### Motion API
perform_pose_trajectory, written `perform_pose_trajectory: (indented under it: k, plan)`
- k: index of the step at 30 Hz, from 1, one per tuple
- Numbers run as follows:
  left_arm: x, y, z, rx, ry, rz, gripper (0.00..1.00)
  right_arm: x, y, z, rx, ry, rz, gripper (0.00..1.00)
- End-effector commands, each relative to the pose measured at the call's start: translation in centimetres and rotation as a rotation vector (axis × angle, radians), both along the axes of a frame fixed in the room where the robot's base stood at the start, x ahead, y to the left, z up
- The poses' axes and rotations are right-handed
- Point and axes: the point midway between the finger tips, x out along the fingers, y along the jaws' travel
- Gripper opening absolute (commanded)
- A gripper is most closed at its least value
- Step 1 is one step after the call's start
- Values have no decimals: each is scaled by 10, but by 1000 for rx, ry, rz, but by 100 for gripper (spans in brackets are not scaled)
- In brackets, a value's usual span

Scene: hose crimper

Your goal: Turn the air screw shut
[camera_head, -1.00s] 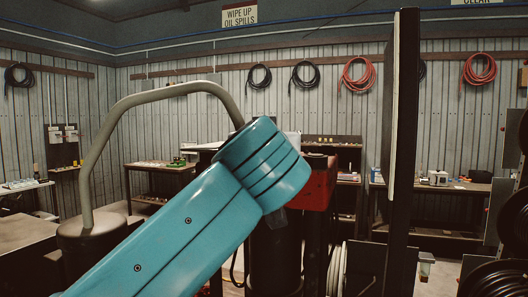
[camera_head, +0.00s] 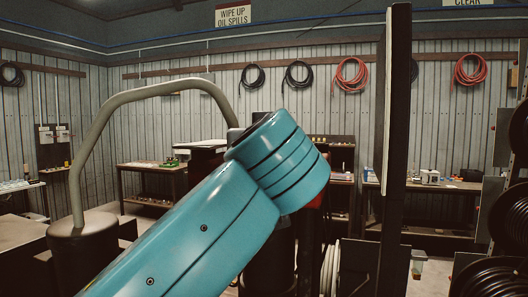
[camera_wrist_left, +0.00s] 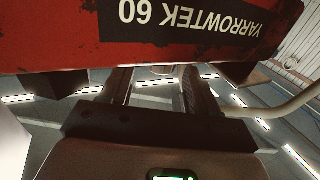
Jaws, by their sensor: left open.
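The red crimper (camera_wrist_left: 50,38) fills the top of the left wrist view, with an upside-down black label reading YARROWTEK 60. My left gripper (camera_wrist_left: 155,78) is open and empty in that view, its two fingers apart and pointing up toward the machine's red body. The fingertips end at its lower edge; whether they touch it I cannot tell. The air screw cannot be made out in either view. In the head view my teal arm covers most of the crimper and hides my left gripper. My right gripper is not in view.
A bent grey tube (camera_head: 140,92) rises from a dark cylinder (camera_head: 82,238) at the left. A tall dark upright panel (camera_head: 396,150) stands right of my arm. Dark hose reels (camera_head: 505,225) stand at the far right. Benches (camera_head: 150,168) and hung hoses line the back wall.

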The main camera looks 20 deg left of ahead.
Motion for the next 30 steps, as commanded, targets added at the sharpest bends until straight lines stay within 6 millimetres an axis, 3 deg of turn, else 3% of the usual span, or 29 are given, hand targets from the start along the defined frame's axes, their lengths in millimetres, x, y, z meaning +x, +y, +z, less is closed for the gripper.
perform_pose_trajectory:
  k: [1, 6, 15, 21, 30]
  plan:
    - [-11, -5, -5, -2, -4, -5, 61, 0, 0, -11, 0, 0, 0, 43]
    - [-53, -22, -5, -2, -4, -7, 61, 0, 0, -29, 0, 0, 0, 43]
    - [-117, -46, -3, -1, -1, -3, 61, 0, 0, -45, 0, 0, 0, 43]
    - [-134, -52, -1, -1, 0, 0, 61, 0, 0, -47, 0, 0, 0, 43]
    - [-136, -53, -1, 0, 0, 1, 61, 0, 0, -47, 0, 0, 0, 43]
